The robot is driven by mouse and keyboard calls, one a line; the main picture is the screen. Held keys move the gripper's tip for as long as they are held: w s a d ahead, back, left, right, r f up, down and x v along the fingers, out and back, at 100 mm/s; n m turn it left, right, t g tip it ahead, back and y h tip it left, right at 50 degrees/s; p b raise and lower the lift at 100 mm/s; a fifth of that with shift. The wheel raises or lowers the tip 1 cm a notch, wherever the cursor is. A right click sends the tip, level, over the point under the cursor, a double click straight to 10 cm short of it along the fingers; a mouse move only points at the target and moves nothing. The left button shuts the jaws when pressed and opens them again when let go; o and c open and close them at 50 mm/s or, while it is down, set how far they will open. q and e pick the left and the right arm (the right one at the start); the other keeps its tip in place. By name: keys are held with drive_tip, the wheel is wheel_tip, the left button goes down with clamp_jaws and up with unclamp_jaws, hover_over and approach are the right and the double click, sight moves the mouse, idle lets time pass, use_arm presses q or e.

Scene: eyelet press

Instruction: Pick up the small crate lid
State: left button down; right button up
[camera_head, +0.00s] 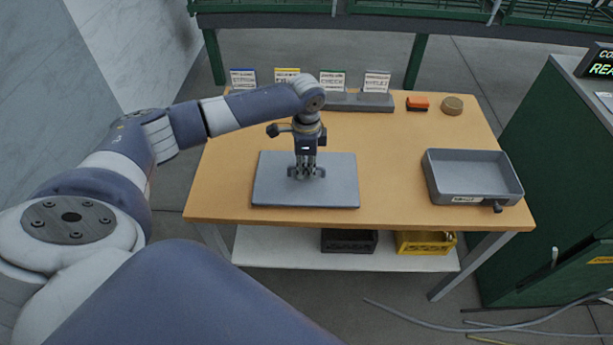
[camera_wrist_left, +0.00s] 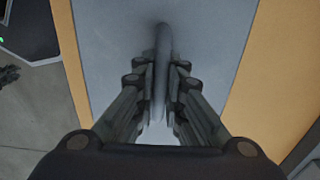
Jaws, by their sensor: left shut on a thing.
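The small crate lid (camera_head: 335,192) is a flat grey rectangular plate on the wooden table, left of the middle. My left gripper (camera_head: 306,174) is over its centre, pointing down. In the left wrist view the lid (camera_wrist_left: 205,50) fills the middle, and a raised grey handle stands between the fingers of my left gripper (camera_wrist_left: 160,85). The fingers are shut on this handle. The lid looks flat; whether it touches the table cannot be told. My right gripper is not in view.
A grey tray (camera_head: 470,178) stands at the table's right. Several label cards in a grey holder (camera_head: 360,102), an orange block (camera_head: 417,103) and a round brown piece (camera_head: 452,105) are along the back. A black crate (camera_head: 349,241) and a yellow crate (camera_head: 426,243) sit on the lower shelf.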

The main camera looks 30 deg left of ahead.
sight(306, 178)
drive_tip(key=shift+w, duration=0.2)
use_arm(q)
drive_tip(key=shift+r, duration=0.15)
drive_tip(key=shift+w+r, duration=0.1)
drive_tip(key=shift+r, duration=0.15)
drive_tip(key=r, duration=0.2)
drive_tip(key=shift+s+d+r+b, duration=0.2)
drive_tip(key=shift+s+r+b, duration=0.1)
drive_tip(key=shift+s+r, duration=0.1)
drive_tip(key=s+d+r, duration=0.1)
drive_tip(key=s+d, duration=0.7)
drive_tip(key=s, duration=0.5)
drive_tip(key=shift+r+b, duration=0.2)
drive_tip(key=shift+b, duration=0.25)
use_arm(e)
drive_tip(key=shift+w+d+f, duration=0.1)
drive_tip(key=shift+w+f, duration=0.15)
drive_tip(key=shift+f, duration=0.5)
